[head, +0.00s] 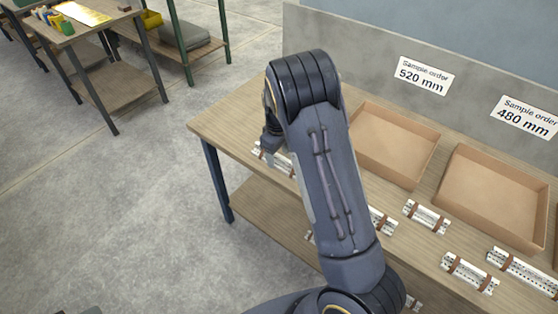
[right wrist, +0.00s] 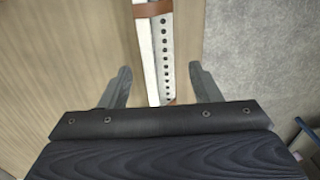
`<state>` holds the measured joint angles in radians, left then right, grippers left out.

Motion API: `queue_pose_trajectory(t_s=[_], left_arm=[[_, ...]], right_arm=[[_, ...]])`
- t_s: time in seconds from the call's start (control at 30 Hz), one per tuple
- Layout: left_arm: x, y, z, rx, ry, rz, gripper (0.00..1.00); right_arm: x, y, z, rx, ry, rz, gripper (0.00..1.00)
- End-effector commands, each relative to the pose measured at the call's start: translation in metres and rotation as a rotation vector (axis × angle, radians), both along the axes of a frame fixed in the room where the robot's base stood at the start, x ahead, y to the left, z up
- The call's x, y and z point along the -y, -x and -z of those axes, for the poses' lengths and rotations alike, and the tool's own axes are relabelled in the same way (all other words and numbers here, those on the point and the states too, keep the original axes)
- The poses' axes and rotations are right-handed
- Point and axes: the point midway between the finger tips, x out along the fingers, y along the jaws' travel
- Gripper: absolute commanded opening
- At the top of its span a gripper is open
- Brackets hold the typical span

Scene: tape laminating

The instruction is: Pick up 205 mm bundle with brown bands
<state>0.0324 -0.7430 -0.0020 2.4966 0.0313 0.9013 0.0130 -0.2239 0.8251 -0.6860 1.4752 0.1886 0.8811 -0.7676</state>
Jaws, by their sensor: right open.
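A white perforated bundle with brown bands (head: 282,163) lies near the table's left end, partly hidden by my right arm. In the right wrist view the bundle (right wrist: 154,45) runs up the picture between the spread fingers of my right gripper (right wrist: 160,72), which is open. I cannot tell whether the fingers are level with it. In the head view the right gripper (head: 271,148) is largely hidden behind its arm, close to the bundle. I cannot read the bundle's length. My left gripper is not in view.
More banded bundles lie along the table (head: 225,122), including a short one (head: 427,216), another (head: 470,272) and a longer one (head: 523,270). Two open cardboard trays (head: 440,133) (head: 545,250) stand at the back below signs reading 520 mm and 480 mm.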

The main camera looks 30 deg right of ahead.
Motion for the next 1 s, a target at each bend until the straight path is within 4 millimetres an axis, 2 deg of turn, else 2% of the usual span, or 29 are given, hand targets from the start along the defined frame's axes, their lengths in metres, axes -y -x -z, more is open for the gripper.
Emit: queue_pose_trajectory(t_s=[0.1,0.2,0.43,0.83,1.0], left_arm=[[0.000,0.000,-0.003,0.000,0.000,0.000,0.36],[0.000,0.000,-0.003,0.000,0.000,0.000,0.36],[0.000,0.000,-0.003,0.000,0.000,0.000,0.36],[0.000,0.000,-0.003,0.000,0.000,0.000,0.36],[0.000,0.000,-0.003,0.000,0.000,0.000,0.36]], right_arm=[[0.000,0.001,0.016,-0.002,0.000,0.002,0.57],[0.000,0.000,0.022,0.000,-0.001,0.001,0.57],[0.000,0.000,0.023,0.001,-0.001,0.001,0.56],[0.000,0.000,0.023,0.001,-0.001,0.002,0.03],[0.000,0.000,0.022,0.002,-0.001,0.002,0.03]])
